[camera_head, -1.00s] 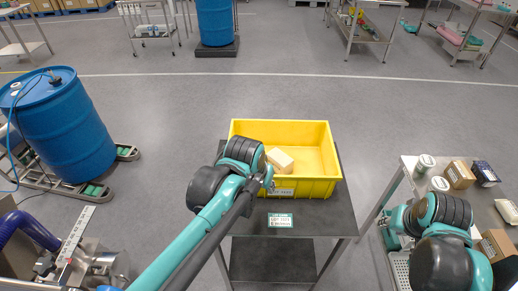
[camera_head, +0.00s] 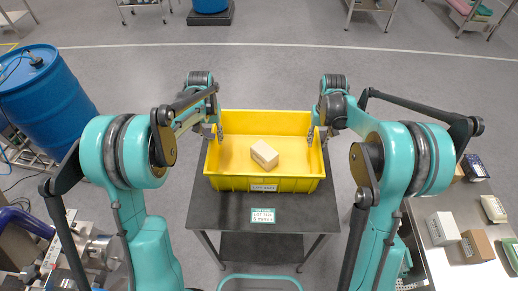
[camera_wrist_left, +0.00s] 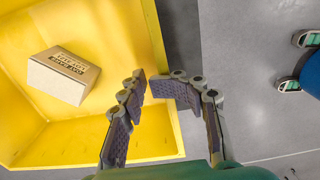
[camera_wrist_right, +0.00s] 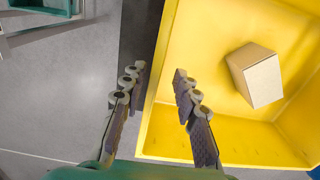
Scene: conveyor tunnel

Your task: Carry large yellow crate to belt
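The large yellow crate (camera_head: 235,184) stands upright on a dark table, with a small cardboard box (camera_head: 264,154) inside it. My left gripper (camera_head: 215,133) is at the crate's left wall, and my right gripper (camera_head: 318,133) is at its right wall. In the left wrist view, my left gripper (camera_wrist_left: 160,88) is open, one finger over the crate's inside and the other outside the rim. In the right wrist view, my right gripper (camera_wrist_right: 160,78) is open and straddles the opposite rim in the same way. Contact with the walls cannot be told. No belt is recognisable in view.
The dark table (camera_head: 215,212) has bare top in front of the crate, with a green-and-white label (camera_head: 263,215). A steel table (camera_head: 460,205) with several small items stands at the right. A blue drum (camera_head: 48,98) stands at the left. Open floor lies behind the crate.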

